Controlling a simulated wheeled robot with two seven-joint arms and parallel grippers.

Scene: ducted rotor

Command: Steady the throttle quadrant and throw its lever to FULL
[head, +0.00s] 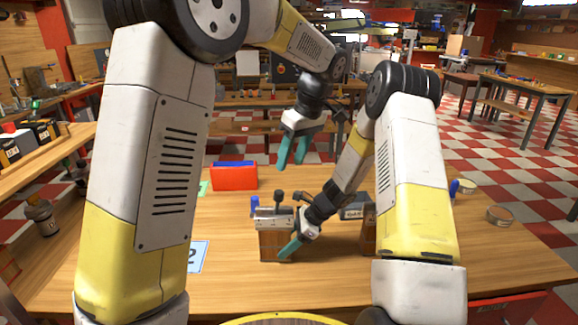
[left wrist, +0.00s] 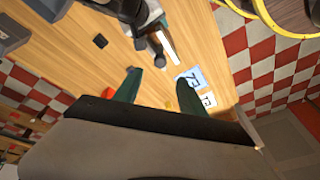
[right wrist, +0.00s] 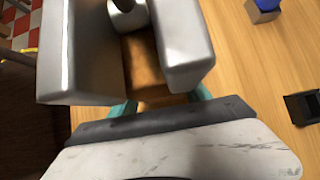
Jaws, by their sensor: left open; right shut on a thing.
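The throttle quadrant (head: 274,218) stands on the table, with a wooden body and a pale metal top. A lever with a dark knob (head: 278,195) rises from it. My right gripper (head: 290,247) is shut on the wooden body, low on its near side. In the right wrist view the quadrant (right wrist: 187,45) shows two metal cheeks with a lever stem between them, and the teal fingers sit largely hidden below. My left gripper (head: 293,152) is open and empty, above and behind the quadrant. In the left wrist view its fingers (left wrist: 158,90) are spread apart over the table.
A red box (head: 233,178) stands at the back left of the table (head: 150,290). A numbered card (head: 198,257) lies left of the quadrant. A grey device (head: 355,211) stands to its right, partly behind my right arm.

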